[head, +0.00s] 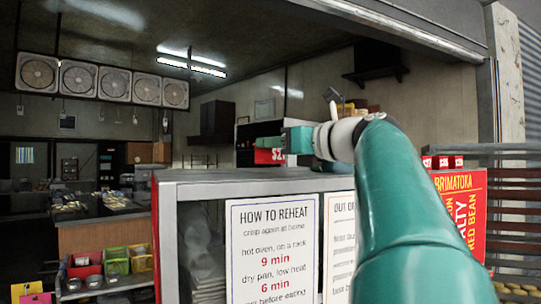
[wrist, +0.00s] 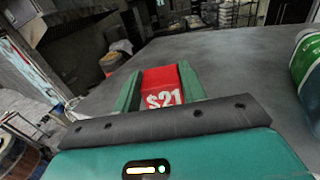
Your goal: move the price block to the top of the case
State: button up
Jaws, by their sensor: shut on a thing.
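The price block (wrist: 165,88) is red with white "$21" lettering. In the wrist view it sits between the two green fingers of my gripper (wrist: 161,86), which is shut on it. In the head view the red block (head: 267,155) shows at the left end of my gripper (head: 283,146), partly covered by it. The case (head: 228,180) has a grey frame, and its flat grey top (wrist: 230,62) spreads under and beyond the block in the wrist view. The block is over or at this top; I cannot tell whether it touches.
Posters (head: 277,250) cover the case front. A red display box (head: 463,205) stands to the right. A rounded green thing (wrist: 307,65) is at the right edge of the wrist view. The case top around the block looks mostly clear.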

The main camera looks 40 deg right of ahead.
jog(key=shift+w+d+f, duration=0.1)
jog(key=shift+d+f, duration=0.05)
jog(key=shift+f, duration=1)
jog(key=shift+f, duration=0.1)
jog(key=o, duration=1)
jog(key=shift+f, duration=0.1)
jog(key=shift+s+r, duration=0.2)
jog(key=shift+s, duration=0.05)
jog(key=s, duration=0.7)
jog(key=s+d, duration=0.1)
jog(key=s, duration=0.3)
jog(key=shift+s, duration=0.25)
